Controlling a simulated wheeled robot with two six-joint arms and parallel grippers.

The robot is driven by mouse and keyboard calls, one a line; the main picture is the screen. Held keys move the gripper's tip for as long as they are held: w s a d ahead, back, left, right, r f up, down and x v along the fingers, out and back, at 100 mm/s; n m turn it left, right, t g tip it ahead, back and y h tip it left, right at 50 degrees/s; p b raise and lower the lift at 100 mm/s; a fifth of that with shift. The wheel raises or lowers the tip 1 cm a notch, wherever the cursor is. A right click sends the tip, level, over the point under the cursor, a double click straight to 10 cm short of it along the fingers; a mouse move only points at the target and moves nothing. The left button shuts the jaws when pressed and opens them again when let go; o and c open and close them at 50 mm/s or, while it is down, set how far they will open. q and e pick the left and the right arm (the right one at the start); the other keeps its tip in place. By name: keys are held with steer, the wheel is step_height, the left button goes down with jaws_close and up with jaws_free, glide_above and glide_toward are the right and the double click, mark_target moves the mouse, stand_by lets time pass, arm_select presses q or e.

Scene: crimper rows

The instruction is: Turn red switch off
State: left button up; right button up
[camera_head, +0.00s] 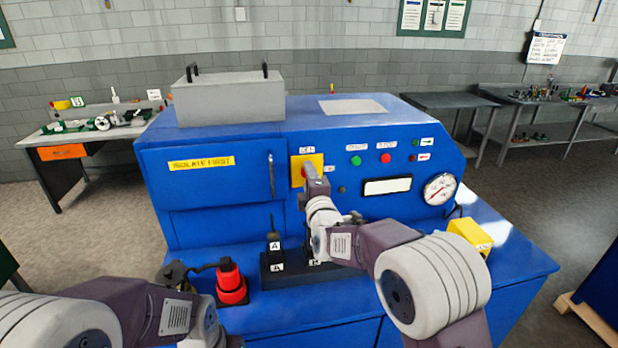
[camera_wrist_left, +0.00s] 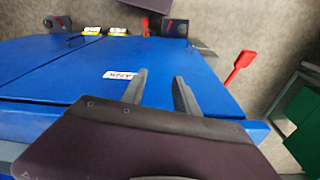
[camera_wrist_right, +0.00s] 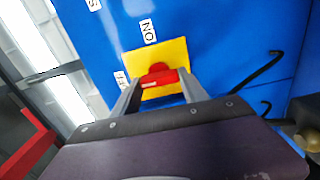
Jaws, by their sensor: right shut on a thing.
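The red switch (camera_wrist_right: 160,74) is a rotary knob on a square yellow plate (camera_wrist_right: 178,50) on the blue machine's front. The knob sits between the two fingertips of my right gripper (camera_wrist_right: 160,84), which is shut on it. An ON label and a partly hidden OFF label lie beside the plate in the right wrist view. In the head view the yellow plate (camera_head: 315,160) shows, with a little of the red knob (camera_head: 304,171); my right arm hides much of it.
Green and red buttons (camera_head: 370,160), a display and a round gauge (camera_head: 440,189) are right of the switch. A door handle (camera_head: 271,177) is left. A red-and-black plug (camera_head: 231,284), a black A-labelled block (camera_head: 274,260) and a yellow box (camera_head: 471,235) stand on the blue ledge.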

stand_by(0.6)
steer(key=o, duration=1.4)
steer(key=s+b, duration=0.1)
steer(key=s, duration=0.2)
steer(key=s+d+b, duration=0.1)
steer(key=s, duration=0.2)
steer(key=s+b, duration=0.1)
steer(key=s, duration=0.2)
steer(key=shift+d, duration=0.35)
